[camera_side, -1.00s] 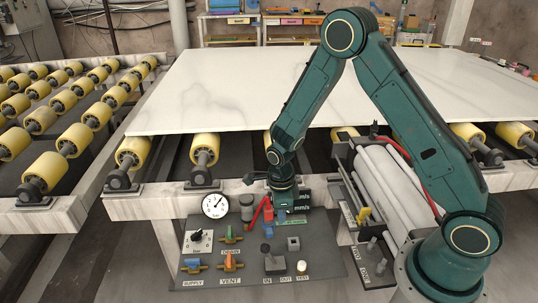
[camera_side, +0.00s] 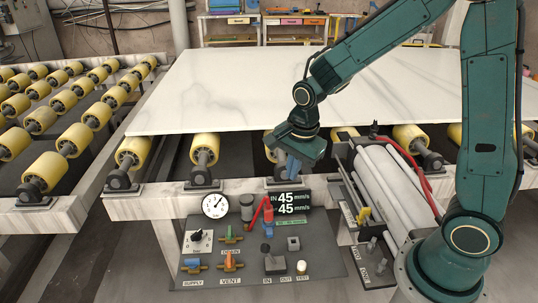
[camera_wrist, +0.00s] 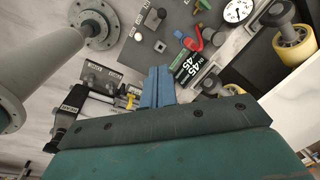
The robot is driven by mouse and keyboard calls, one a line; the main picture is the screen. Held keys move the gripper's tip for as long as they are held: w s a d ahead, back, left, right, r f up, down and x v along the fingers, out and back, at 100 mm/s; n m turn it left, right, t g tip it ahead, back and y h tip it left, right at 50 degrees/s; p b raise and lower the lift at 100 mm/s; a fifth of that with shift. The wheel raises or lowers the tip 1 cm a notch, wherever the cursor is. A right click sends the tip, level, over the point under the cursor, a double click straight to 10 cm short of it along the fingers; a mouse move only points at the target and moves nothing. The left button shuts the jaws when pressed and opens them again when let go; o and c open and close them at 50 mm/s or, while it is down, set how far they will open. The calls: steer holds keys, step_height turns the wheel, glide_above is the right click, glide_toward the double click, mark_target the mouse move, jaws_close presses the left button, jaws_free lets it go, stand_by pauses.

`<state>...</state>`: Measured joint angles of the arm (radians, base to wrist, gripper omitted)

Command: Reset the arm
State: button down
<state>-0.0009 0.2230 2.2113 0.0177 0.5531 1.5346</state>
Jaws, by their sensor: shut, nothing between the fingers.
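My gripper (camera_side: 291,165) is shut and empty. In the side view it hangs above the back edge of the control panel, in front of the stone slab's near edge, clear of the panel. In the wrist view its blue fingers (camera_wrist: 157,88) are together, with the panel beyond them. The grey control panel (camera_side: 330,262) carries a round gauge (camera_side: 215,205), a red lever (camera_side: 262,212), a display (camera_side: 290,202) reading 45 mm/s on two lines, and several knobs and valve handles. The white marbled slab (camera_side: 230,95) lies flat on the roller table.
A cylinder (camera_side: 385,180) with red hoses stands right of the panel, beside my base. Yellow rollers (camera_side: 205,148) line the slab's near edge. Another roller conveyor (camera_side: 60,115) is at the left. Workbenches (camera_side: 265,28) stand at the back.

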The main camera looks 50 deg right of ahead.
steer(key=s+r+n+t, duration=0.3)
steer(key=s+r+n, duration=1.2)
steer(key=s+n, duration=0.2)
steer(key=shift+s+a+n+t, duration=0.2)
steer(key=shift+s+n+t, duration=0.2)
steer(key=shift+s, duration=0.5)
stand_by(4.5)
